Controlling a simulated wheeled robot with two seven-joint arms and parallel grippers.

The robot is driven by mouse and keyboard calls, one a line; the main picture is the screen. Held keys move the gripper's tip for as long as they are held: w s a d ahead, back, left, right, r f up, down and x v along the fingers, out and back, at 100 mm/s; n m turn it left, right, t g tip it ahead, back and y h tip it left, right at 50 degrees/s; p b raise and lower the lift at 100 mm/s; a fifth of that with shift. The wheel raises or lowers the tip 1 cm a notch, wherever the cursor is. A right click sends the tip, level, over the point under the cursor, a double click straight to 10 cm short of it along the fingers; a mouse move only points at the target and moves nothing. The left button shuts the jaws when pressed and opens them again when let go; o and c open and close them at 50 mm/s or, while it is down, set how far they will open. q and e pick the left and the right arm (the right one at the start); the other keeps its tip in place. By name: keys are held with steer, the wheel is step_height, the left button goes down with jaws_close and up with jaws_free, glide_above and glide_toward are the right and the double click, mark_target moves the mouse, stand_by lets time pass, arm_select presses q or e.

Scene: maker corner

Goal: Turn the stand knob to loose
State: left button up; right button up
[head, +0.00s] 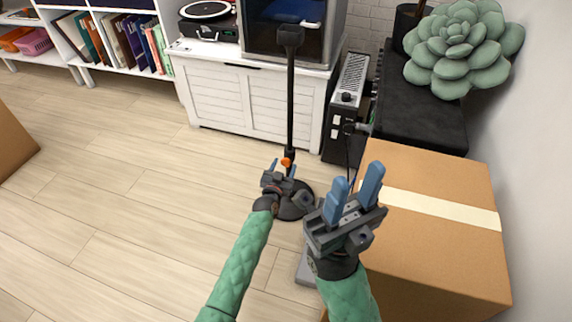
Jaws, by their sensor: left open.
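The stand (290,105) is a thin black upright pole with a dark round base on the floor and a dark head on top. Its orange knob (287,162) sits low on the pole. My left gripper (283,167) is open at the knob, with its blue fingertips to either side of it in the head view. I cannot tell whether they touch it. The gripper and wrist hide part of the base. My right gripper (358,176) is open and empty, to the right of the stand and in front of the cardboard box.
A taped cardboard box (455,240) stands at the right, by a black bench (420,120) with a succulent (462,45). A white chest (235,95) and a black heater-like unit (345,105) stand behind the stand.

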arm_select(q)
steer(key=shift+b+x, duration=0.3)
steer(key=shift+x, duration=1.05)
steer(key=c, duration=1)
steer(key=shift+r+n+p, duration=0.1)
steer(key=shift+n+p, duration=0.25)
steer(key=shift+n, duration=0.45)
steer(key=o, duration=1)
steer(key=p+v, duration=0.2)
steer(key=v, duration=0.6)
